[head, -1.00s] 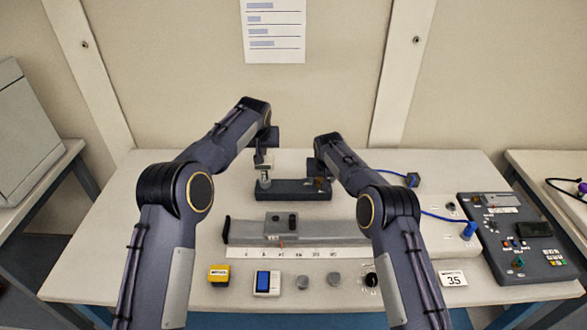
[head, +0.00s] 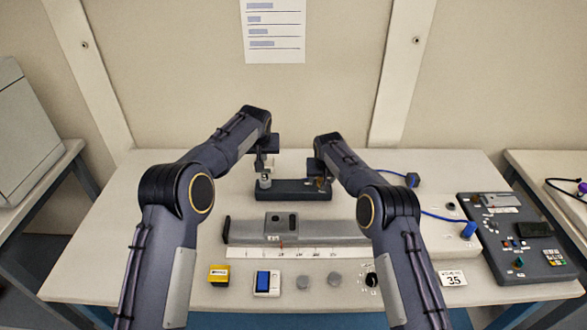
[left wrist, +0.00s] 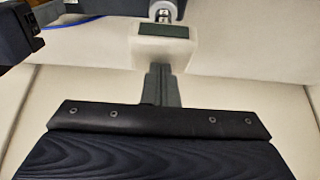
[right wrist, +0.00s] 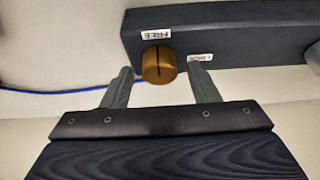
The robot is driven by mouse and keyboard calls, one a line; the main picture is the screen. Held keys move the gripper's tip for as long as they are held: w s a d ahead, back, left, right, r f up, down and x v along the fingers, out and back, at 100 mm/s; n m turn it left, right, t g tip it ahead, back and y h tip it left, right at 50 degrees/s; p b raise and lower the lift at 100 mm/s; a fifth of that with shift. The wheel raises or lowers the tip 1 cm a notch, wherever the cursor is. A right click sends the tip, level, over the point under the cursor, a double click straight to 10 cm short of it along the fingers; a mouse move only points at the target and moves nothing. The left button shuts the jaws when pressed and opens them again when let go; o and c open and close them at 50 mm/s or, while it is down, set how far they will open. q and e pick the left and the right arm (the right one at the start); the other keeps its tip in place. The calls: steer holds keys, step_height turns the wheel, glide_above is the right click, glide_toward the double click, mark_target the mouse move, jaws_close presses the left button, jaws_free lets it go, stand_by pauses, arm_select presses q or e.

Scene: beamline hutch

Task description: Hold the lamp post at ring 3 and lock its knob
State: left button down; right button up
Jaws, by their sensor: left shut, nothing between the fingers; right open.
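The lamp post (head: 265,182) stands upright at the left end of a dark base (head: 292,196). In the left wrist view a pale block with a dark panel (left wrist: 165,45) sits by the metal post (left wrist: 162,13). My left gripper (head: 263,160) is shut and empty; in its wrist view the fingertips (left wrist: 160,68) are close to the block, and I cannot tell if they touch. The ring marks are not readable. My right gripper (right wrist: 157,78) is open, its fingers either side of the brass knob (right wrist: 158,65). The knob's dark line points toward the FREE label (right wrist: 156,34); LOCK (right wrist: 201,57) is to the right.
A grey rail unit (head: 345,230) with a scale strip lies in front of the base. A yellow box (head: 218,275), a blue-screened device (head: 267,283) and round pieces line the front. A control panel (head: 520,240) and blue cable (head: 440,215) are at right.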

arm_select(q)
steer(key=shift+s+f, duration=0.1)
steer(key=shift+f, duration=1)
arm_select(e)
steer(key=n+y, duration=0.1)
steer(key=n, duration=0.3)
steer(key=shift+y, duration=0.3)
steer(key=n, duration=0.2)
steer(key=n+g+y, duration=0.1)
steer(key=n, duration=0.2)
steer(key=shift+y, duration=0.3)
steer(key=c, duration=0.9)
arm_select(q)
steer(key=shift+r, duration=0.1)
arm_select(e)
steer(key=shift+c, duration=0.2)
